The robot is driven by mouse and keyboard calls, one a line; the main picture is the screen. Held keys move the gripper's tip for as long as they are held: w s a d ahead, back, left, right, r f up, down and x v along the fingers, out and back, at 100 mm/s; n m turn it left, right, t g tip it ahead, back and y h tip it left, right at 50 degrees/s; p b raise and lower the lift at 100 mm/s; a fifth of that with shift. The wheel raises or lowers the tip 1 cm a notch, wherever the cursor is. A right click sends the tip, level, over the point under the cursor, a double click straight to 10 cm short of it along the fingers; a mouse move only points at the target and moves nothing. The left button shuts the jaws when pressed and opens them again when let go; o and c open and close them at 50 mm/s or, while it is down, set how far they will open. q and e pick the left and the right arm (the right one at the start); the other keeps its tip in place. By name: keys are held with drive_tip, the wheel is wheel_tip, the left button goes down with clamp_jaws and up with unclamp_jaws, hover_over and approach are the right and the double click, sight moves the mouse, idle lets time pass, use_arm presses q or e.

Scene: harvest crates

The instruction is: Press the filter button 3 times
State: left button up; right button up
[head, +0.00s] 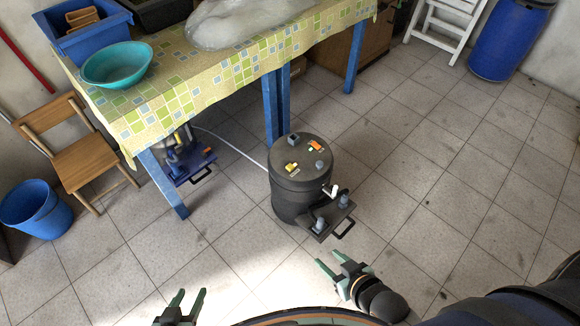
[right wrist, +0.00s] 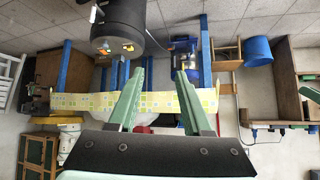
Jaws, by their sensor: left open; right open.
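A dark grey cylindrical canister (head: 287,201) stands on the tiled floor beside the table. On its round lid are an orange part (head: 316,145), a yellow part (head: 292,167) and small grey fittings; I cannot tell which is the filter button. In the right wrist view the canister (right wrist: 122,20) is upside down at the top, with the orange part (right wrist: 127,47) showing. My right gripper (head: 328,259) is open and empty, low in front of the canister and apart from it. My left gripper (head: 190,292) is open and empty at the bottom left, farther from the canister.
A table with a checked cloth (head: 180,85) stands behind, bearing a teal bowl (head: 116,65) and a blue crate (head: 88,40). Its blue leg (head: 271,108) is close behind the canister. A wooden chair (head: 85,160) and blue bucket (head: 36,208) are left.

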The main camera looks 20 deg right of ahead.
clamp_jaws()
idle(1.5)
